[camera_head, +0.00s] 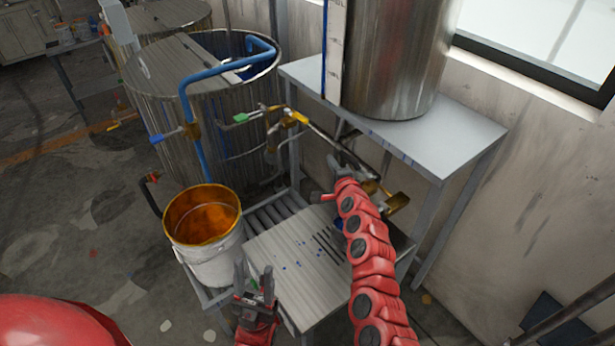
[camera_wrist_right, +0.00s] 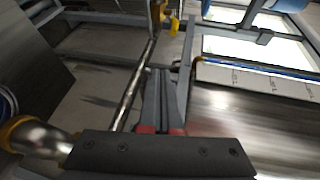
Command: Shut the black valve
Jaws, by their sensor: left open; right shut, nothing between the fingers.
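I cannot clearly make out a black valve handle; it may be hidden by my right gripper. In the head view a steel pipe (camera_head: 325,136) runs under the grey table toward a brass fitting (camera_head: 397,203) on the right. My right gripper (camera_head: 338,170) is beside this pipe, near the brass fitting; whether it touches cannot be told. In the right wrist view its fingers (camera_wrist_right: 160,75) are together and empty, with the pipe (camera_wrist_right: 131,95) to their left. My left gripper (camera_head: 255,280) is open and empty, low, right of the white bucket.
Other valve handles are blue (camera_head: 168,135), green (camera_head: 240,117), yellow (camera_head: 298,117) and red (camera_head: 152,177). A steel tank (camera_head: 395,60) stands on the grey table (camera_head: 455,140); a lidded vat (camera_head: 165,100) is left.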

